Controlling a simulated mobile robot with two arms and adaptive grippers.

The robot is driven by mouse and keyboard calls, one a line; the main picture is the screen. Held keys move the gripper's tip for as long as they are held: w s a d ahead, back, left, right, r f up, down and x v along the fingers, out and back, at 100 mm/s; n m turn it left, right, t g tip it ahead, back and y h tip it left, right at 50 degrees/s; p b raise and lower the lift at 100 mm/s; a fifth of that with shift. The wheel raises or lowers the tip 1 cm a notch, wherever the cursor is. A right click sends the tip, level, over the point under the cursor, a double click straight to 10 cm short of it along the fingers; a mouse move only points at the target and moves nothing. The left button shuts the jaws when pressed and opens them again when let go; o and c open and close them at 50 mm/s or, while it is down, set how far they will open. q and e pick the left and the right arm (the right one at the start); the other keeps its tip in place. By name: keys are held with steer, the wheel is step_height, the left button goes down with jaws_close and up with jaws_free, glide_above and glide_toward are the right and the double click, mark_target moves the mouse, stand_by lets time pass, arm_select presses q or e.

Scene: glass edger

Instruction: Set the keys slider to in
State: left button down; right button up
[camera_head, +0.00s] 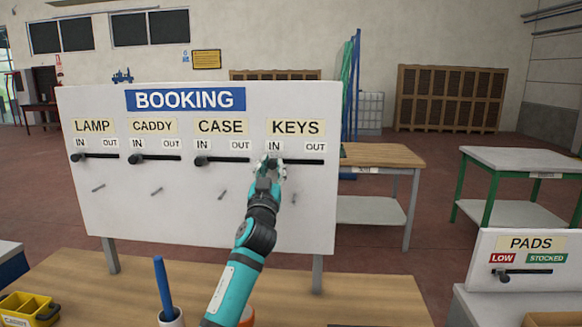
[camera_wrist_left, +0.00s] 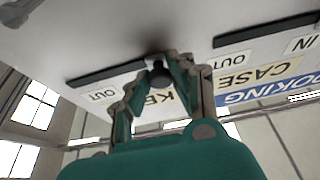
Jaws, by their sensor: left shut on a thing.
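The white BOOKING board (camera_head: 150,215) stands ahead of me with a row of black slider slots. The KEYS slider slot (camera_head: 308,162) is at the right of the row, under its IN and OUT labels. My left gripper (camera_head: 270,163) is at the slot's left end, below IN. In the left wrist view, my left gripper (camera_wrist_left: 158,82) is shut on the black KEYS slider knob (camera_wrist_left: 158,72). The KEYS slot (camera_wrist_left: 100,74) runs from the knob toward the OUT label there. The fingers hide part of the KEYS label. My right gripper is not in view.
The LAMP (camera_head: 77,157), CADDY (camera_head: 137,159) and CASE (camera_head: 201,161) knobs sit at their IN ends. A wooden table (camera_head: 370,292) spans the front, with a cup (camera_head: 172,318) and yellow caddy (camera_head: 28,310). A PADS board (camera_head: 530,268) stands at right.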

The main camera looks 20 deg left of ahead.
arm_select(q)
steer(key=shift+a, duration=0.1)
steer(key=c, duration=1.1)
jaws_free()
steer(key=shift+s+a, duration=0.1)
steer(key=shift+a, duration=0.1)
steer(key=shift+s+d+f, duration=0.1)
steer(key=shift+d, duration=0.05)
steer(key=v, duration=1.1)
steer(key=shift+s, duration=0.4)
